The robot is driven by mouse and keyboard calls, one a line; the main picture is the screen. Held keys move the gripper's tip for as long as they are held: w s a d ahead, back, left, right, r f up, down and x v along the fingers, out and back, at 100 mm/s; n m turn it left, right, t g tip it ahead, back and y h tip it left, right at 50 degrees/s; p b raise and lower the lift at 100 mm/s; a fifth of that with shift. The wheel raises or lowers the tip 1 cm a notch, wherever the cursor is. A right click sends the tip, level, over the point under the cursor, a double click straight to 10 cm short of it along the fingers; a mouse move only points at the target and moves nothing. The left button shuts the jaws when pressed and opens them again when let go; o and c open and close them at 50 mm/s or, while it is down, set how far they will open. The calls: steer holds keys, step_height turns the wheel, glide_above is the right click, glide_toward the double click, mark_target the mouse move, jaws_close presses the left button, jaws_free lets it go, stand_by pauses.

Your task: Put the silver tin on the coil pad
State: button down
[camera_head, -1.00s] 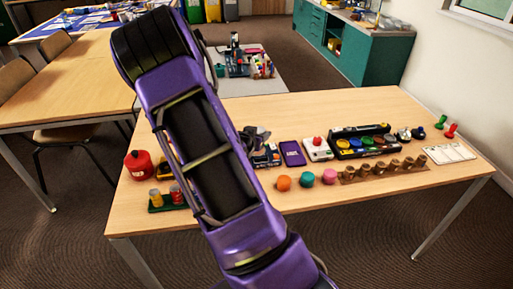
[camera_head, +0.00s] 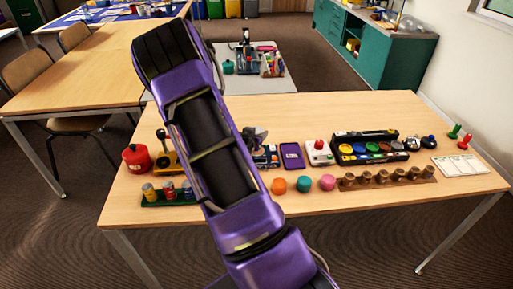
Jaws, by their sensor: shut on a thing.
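My purple arm crosses the middle of the head view and covers part of the table. My gripper is hidden behind it, and I cannot see its jaws or anything in them. I cannot make out a silver tin for certain. A green rack (camera_head: 154,202) at the table's left front holds small cylinders: a yellowish one (camera_head: 149,192), a red one (camera_head: 168,190) and one partly covered by my arm. I cannot identify the coil pad; it may be behind my arm. A purple flat item (camera_head: 292,156) lies right of the arm.
A red canister (camera_head: 136,158) stands at the left. A white box with a red knob (camera_head: 319,152), a black paint tray (camera_head: 367,148) and a row of brown cups (camera_head: 382,177) fill the right. Orange (camera_head: 278,186), teal (camera_head: 304,184) and pink (camera_head: 328,182) pieces lie in front.

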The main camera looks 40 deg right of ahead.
steer(key=shift+f+b, duration=0.3)
steer(key=shift+f, duration=2.35)
steer(key=shift+f, duration=0.1)
steer(key=shift+f, duration=0.15)
steer(key=c, duration=0.5)
jaws_free()
steer(key=shift+r, duration=0.35)
steer(key=p+v, duration=0.1)
steer(key=v, duration=1.1)
steer(key=shift+f, duration=0.2)
